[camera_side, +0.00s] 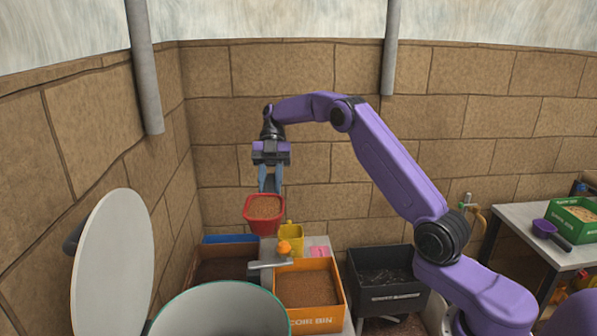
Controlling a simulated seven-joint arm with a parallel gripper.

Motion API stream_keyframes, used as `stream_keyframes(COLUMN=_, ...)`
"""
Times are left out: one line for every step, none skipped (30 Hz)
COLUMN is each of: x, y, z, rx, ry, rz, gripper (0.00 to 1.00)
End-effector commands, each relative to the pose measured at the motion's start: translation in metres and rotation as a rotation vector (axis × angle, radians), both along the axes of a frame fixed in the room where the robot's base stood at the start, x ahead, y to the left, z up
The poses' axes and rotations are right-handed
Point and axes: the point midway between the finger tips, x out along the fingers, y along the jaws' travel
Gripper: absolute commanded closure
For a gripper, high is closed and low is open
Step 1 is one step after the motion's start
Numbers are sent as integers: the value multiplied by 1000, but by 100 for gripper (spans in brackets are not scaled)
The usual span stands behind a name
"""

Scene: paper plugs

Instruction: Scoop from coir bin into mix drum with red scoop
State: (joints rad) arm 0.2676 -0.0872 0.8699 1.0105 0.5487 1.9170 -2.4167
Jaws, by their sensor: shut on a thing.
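My gripper (268,178) is shut on the red scoop (264,227) and holds it in the air, level or nearly so. The scoop is full of brown material. The orange coir bin (318,321) stands below and to the right of the scoop, with brown coir inside. The mix drum (216,287) is the large round vessel at the front, with a green rim; its inside shows only as a pale surface. The scoop is above and behind the drum in the picture, apart from it. The scoop's handle is mostly hidden by the fingers.
A round pale lid (113,262) stands upright at left. A black bin (385,300) is right of the coir bin, and a blue-edged bin (230,239) is at left. A yellow container (293,238) stands behind. A table (518,221) at right holds a purple scoop (545,229) and green box (577,208).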

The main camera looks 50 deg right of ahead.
Motion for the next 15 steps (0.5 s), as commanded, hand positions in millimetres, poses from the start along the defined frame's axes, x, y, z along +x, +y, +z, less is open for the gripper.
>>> stream_keyframes(x=-2, y=23, z=0, rx=4, ry=3, rz=48, gripper=100)
stream_keyframes(x=-3, y=34, z=0, rx=6, ry=5, rz=72, gripper=100)
stream_keyframes(x=-5, y=50, z=0, rx=8, ry=7, rz=105, gripper=100)
stream_keyframes(x=-7, y=61, z=0, rx=11, ry=9, rz=129, gripper=100)
stream_keyframes(x=-9, y=73, z=1, rx=12, ry=11, rz=154, gripper=100)
stream_keyframes(x=-12, y=87, z=1, rx=14, ry=13, rz=184, gripper=100)
stream_keyframes(x=-15, y=98, z=1, rx=16, ry=14, rz=208, gripper=100)
stream_keyframes(x=-17, y=108, z=1, rx=18, ry=17, rz=229, gripper=100)
stream_keyframes(x=-21, y=120, z=1, rx=19, ry=19, rz=255, gripper=100)
stream_keyframes(x=-23, y=128, z=0, rx=20, ry=21, rz=274, gripper=100)
stream_keyframes(x=-26, y=135, z=0, rx=21, ry=22, rz=289, gripper=100)
stream_keyframes(x=-29, y=145, z=0, rx=23, ry=24, rz=311, gripper=100)
stream_keyframes(x=-31, y=151, z=0, rx=24, ry=25, rz=325, gripper=100)
stream_keyframes(x=-33, y=156, z=0, rx=24, ry=26, rz=337, gripper=100)
stream_keyframes(x=-36, y=164, z=0, rx=26, ry=27, rz=354, gripper=100)
